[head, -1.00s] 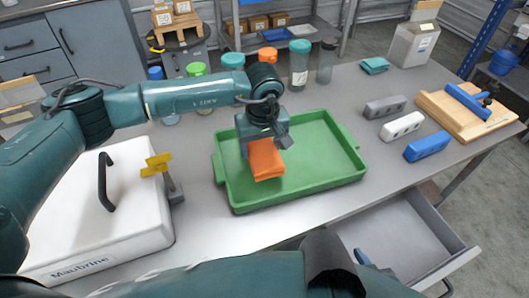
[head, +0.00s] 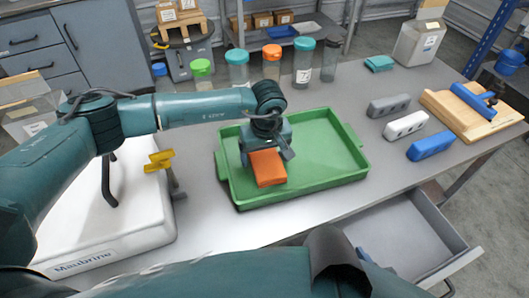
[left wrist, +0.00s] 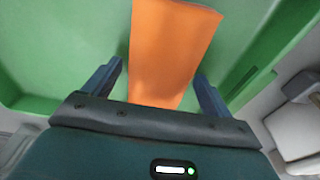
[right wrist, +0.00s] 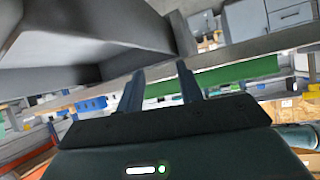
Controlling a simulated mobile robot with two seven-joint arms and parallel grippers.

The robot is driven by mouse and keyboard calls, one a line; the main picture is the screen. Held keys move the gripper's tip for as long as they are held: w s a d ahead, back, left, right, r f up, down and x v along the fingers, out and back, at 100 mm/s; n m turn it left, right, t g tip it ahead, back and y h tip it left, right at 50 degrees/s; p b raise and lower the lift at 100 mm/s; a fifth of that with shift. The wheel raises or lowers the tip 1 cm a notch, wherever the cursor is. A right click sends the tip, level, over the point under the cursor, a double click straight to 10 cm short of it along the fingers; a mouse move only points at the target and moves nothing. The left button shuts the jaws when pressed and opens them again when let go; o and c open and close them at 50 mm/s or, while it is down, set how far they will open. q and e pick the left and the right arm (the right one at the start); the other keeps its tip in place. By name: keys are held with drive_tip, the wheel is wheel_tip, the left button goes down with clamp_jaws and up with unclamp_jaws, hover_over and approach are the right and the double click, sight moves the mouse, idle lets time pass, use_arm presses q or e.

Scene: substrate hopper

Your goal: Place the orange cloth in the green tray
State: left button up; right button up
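The green tray (head: 325,160) sits in the middle of the grey table. The folded orange cloth (head: 267,170) is inside it, in the left half, and appears to rest on the tray floor. My left gripper (head: 268,150) is low over the tray at the cloth's far end. In the left wrist view, its fingers (left wrist: 158,85) are spread apart, one on each side of the cloth (left wrist: 170,45), with a gap at the left finger. My right gripper (right wrist: 160,85) has its fingers apart with nothing between them; it is hidden in the head view.
A white box (head: 120,215) with a black handle stands left of the tray, beside a yellow-topped tool (head: 160,160). Several lidded jars (head: 272,62) stand behind. Grey, white and blue (head: 430,145) blocks lie at right. An open drawer (head: 405,235) juts out in front.

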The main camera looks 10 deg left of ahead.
sight(266, 160)
use_arm(q)
drive_tip(key=shift+r, duration=0.1)
wheel_tip(266, 160, up, 12)
drive_tip(key=s+b, duration=0.1)
drive_tip(key=shift+d, duration=0.35)
drive_tip(key=shift+s, duration=0.1)
idle(0.3)
